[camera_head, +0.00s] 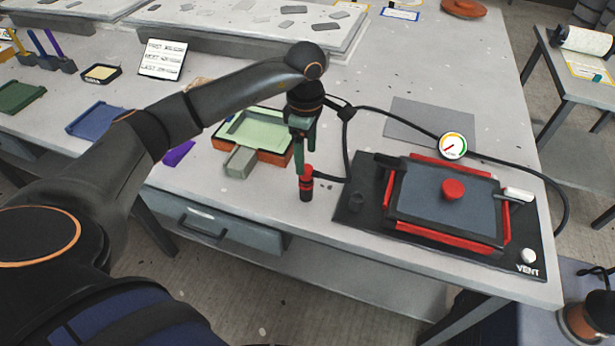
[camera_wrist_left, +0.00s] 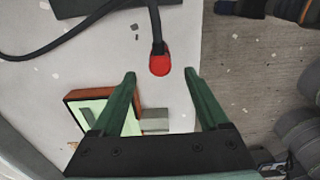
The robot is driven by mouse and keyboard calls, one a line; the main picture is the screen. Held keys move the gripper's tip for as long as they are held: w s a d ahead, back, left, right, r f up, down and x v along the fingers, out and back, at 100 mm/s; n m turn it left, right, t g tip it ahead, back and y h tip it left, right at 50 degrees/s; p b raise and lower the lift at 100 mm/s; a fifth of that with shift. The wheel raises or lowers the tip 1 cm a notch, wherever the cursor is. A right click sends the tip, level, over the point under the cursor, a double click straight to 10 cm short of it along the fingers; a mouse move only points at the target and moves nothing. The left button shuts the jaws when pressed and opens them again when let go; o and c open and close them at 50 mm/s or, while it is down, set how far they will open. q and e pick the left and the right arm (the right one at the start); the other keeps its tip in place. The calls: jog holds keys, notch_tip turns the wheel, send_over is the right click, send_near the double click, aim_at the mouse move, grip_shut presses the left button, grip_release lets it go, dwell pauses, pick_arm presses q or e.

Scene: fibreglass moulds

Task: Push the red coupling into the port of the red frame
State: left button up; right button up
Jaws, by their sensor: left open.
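The red coupling (camera_head: 306,178) has a red top and a dark lower part. It stands upright near the table's front edge, with a black hose joined to it. My left gripper (camera_head: 306,158) is open just above and beside it. In the left wrist view the coupling (camera_wrist_left: 160,64) shows just beyond the gap between the open fingertips (camera_wrist_left: 160,76), with nothing held. The red frame (camera_head: 504,214) lies to the right on a black base, around a grey panel with a red knob. I cannot make out which part is its port. My right gripper is not in view.
The black hose (camera_head: 395,119) loops behind the frame past a round gauge (camera_head: 453,146). The black base (camera_head: 440,262) is marked VENT. An orange mould with a green inside (camera_head: 262,128) and a grey block (camera_head: 240,162) lie left of the gripper. A flat grey sheet (camera_head: 415,117) lies behind.

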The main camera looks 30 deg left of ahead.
aim_at(306, 168)
pick_arm(q)
notch_tip(306, 168, down, 8)
jog(key=b, duration=0.5)
jog(key=shift+r, duration=0.25)
dwell(0.7)
jog(key=shift+c, duration=0.3)
grip_shut()
dwell(0.3)
jog(key=shift+r, duration=0.15)
jog(key=shift+r+p, duration=1.9)
jog(key=shift+r, duration=1)
